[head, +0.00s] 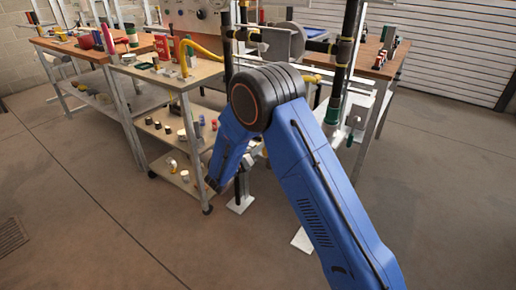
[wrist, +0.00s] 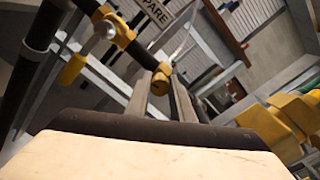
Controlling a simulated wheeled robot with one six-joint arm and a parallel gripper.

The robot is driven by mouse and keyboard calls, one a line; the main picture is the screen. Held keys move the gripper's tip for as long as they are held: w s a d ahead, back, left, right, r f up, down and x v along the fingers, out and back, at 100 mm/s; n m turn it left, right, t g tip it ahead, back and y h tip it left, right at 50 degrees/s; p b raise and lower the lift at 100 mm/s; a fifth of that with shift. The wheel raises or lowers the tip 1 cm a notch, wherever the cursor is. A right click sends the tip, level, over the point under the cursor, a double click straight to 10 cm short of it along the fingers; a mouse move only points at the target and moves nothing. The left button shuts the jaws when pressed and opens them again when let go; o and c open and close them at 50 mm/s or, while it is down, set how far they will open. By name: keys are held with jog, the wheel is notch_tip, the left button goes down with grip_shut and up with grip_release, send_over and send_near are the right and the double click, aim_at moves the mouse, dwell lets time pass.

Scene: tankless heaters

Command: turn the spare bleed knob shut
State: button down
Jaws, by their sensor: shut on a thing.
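In the wrist view, my gripper (wrist: 163,84) points up and away, its two grey fingers close together. A small yellow knob (wrist: 161,76) sits between the fingertips, at the end of a dark pipe with yellow fittings (wrist: 122,38). The fingers are shut on this knob; their exact contact is small and hard to see. A tilted sign (wrist: 152,12) behind the pipe shows the letters "PARE". The turn angle of the knob cannot be told. In the head view my blue arm reaches down in front of the pipe stand, and the gripper and knob cannot be made out.
Black pipes (head: 346,62) stand close to my arm. A shelf cart (head: 170,86) with small parts is left of it, and a wooden bench (head: 391,62) is behind right. Yellow objects (wrist: 268,126) show right in the wrist view. The front floor (head: 100,225) is clear.

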jog(key=m, duration=0.4)
jog(key=shift+m, duration=0.4)
jog(key=m, duration=1.4)
jog(key=shift+s+f+m, duration=0.1)
jog(key=shift+m, duration=0.6)
jog(key=c, duration=1.5)
grip_release()
jog(key=shift+c, duration=0.2)
